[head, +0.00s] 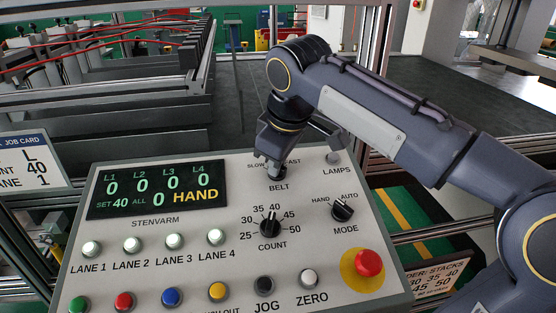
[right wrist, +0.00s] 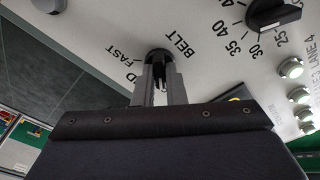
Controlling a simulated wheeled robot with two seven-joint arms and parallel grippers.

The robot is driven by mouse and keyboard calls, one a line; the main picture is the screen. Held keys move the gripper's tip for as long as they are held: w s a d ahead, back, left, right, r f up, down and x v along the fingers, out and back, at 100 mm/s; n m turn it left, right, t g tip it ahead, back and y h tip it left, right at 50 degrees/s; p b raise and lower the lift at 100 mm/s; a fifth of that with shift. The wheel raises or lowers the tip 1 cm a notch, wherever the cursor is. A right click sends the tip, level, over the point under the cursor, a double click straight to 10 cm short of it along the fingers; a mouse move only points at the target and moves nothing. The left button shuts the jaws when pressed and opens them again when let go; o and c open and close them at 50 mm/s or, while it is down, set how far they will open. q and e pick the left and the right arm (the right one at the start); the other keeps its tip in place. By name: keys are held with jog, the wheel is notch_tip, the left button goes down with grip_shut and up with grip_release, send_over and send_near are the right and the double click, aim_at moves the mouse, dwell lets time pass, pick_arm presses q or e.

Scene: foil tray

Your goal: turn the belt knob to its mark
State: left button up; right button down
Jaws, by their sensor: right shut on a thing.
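The belt knob (head: 277,175) is a small dark knob above the word BELT on the light grey control panel (head: 330,235). My right gripper (head: 275,166) comes down on it from above and is shut on it. In the right wrist view both fingers of the gripper (right wrist: 160,82) clasp the dark knob (right wrist: 158,54). SLOW and FAST are printed above it, with the label between them partly covered by my gripper. The knob's pointer is hidden, so I cannot tell its setting. My left gripper is not in view.
The count knob (head: 270,226) and mode knob (head: 342,211) sit close below and right. A red stop button (head: 368,263) stands up at the lower right. The display (head: 158,190) reads SET 40 and HAND. White lane buttons (head: 174,241) line the left.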

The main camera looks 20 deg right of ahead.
jog(key=c, duration=1.5)
grip_release()
jog(key=v, duration=0.8)
jog(key=shift+f, duration=0.15)
